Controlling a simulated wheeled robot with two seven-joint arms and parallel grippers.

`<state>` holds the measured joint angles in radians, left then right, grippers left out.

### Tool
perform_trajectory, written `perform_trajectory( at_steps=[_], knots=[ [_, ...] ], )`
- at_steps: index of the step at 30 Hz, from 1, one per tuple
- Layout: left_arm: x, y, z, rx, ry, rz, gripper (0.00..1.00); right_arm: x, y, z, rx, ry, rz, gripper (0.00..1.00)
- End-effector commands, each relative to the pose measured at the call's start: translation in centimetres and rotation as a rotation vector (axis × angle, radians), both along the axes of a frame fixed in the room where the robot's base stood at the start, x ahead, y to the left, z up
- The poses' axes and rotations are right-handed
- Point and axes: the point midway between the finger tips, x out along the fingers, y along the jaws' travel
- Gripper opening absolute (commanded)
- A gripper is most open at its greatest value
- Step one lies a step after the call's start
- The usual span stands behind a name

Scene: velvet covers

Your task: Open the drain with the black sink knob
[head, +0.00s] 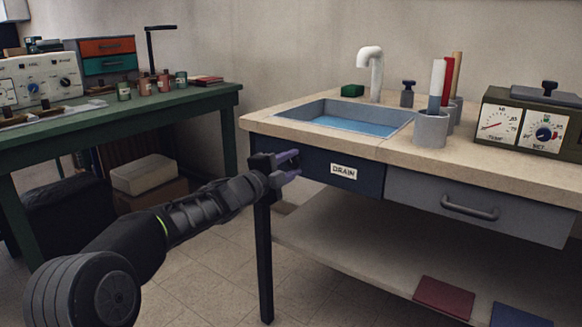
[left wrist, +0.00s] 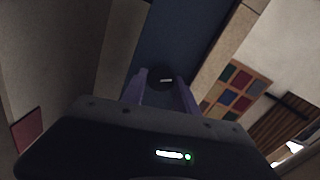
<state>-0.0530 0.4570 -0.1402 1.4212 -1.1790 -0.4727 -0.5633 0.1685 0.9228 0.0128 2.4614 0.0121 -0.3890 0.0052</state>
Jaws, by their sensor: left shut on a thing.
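The sink (head: 345,117) is set in the beige counter and holds blue water. The dark blue panel (head: 366,189) below it bears a white DRAIN label (head: 343,171). My left gripper (head: 292,163) is at this panel, left of the label. In the left wrist view the round black sink knob (left wrist: 163,74), with a pale mark on it, sits between the purple fingertips. My left gripper is shut on the knob. In the head view the fingers hide the knob. My right gripper is not in view.
A grey drawer with a handle (head: 470,208) is right of the panel. On the counter are a white faucet (head: 371,75), a grey cup (head: 431,129) and a gauge box (head: 530,118). A green workbench (head: 110,118) stands at the left. A lower shelf (head: 340,247) lies under the counter.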

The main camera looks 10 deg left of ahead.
Motion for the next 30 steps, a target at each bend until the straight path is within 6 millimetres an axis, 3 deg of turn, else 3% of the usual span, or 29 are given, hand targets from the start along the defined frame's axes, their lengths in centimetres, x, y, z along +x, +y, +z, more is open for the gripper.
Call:
perform_trajectory(
  at_steps=[11, 12, 20, 30],
  knots=[
    [0.0, 0.02, -0.14, 0.011, -0.001, 0.0, 0.0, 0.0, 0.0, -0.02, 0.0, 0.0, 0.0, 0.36],
    [0.0, 0.02, -0.14, 0.01, -0.001, 0.0, 0.36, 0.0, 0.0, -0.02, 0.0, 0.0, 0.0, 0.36],
    [0.0, 0.0, -0.08, 0.009, -0.001, 0.0, 0.57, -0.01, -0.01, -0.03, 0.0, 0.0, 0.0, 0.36],
    [-0.33, 0.15, -0.02, 0.007, -0.002, 0.0, 0.57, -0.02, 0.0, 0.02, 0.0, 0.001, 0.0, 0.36]
  ],
)
